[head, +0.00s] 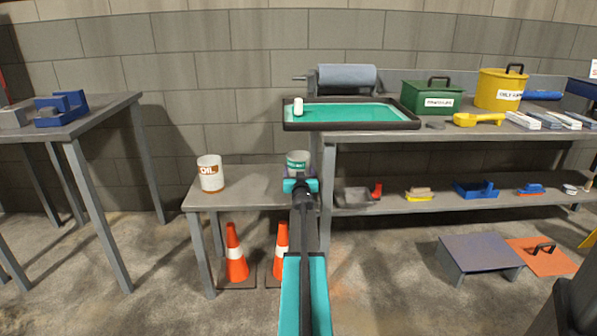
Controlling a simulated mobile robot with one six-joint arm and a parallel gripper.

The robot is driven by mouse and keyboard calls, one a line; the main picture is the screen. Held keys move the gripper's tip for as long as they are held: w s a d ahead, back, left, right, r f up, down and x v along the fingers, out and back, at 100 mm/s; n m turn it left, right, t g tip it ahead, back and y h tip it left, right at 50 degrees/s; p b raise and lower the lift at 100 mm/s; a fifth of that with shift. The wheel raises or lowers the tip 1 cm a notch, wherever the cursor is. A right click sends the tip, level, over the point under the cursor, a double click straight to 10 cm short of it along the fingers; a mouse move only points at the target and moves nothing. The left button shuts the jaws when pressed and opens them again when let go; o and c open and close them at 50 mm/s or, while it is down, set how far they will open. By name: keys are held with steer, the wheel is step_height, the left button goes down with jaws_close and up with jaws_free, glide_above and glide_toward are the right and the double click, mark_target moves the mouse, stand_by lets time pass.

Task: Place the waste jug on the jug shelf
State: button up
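A pale can with a green band (298,158) is at the right end of a low grey table (250,187). Its lettering is too small to read, so I cannot tell for sure that it is the waste jug. My gripper (300,183) is right in front of it and hides its lower part. I cannot tell whether the fingers are around it, or whether it rests on the table. A white can marked OIL (210,175) stands upright at the table's left. No shelf is labelled as the jug shelf.
A bench (370,137) at the right holds a teal-lined tray (345,113), a green box (432,98) and a yellow pot (500,90). Its lower shelf (450,202) carries small tools. Two orange cones (236,255) stand under the low table. Another table (75,127) stands at left.

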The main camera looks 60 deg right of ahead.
steer(key=o, duration=1.1)
steer(key=shift+o, duration=0.2)
steer(key=shift+r, duration=0.1)
steer(key=shift+r, duration=0.15)
steer(key=shift+p+v, duration=1.25)
steer(key=shift+v, duration=4.75)
